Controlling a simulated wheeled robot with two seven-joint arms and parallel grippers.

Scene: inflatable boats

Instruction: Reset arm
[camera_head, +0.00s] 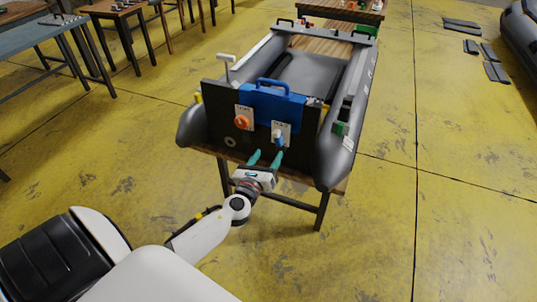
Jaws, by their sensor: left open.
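My left gripper (266,158) is open, with its two teal fingertips apart, in front of the dark transom board (225,130) of a grey inflatable boat. The fingertips are just below a blue knob on a white plate (281,131); I cannot tell whether they touch it. An orange knob (241,121) on another white plate is to the left. A blue case (272,100) with a handle sits at the top of the board. My left arm (205,233) reaches in from the lower left. My right gripper is not in view.
The grey boat (338,160) rests on a wooden table (321,209) with dark legs. Work tables (40,38) stand at the upper left. Dark flat pieces (490,60) lie on the floor at the upper right, near another boat (522,35). The yellow floor (450,200) at right is clear.

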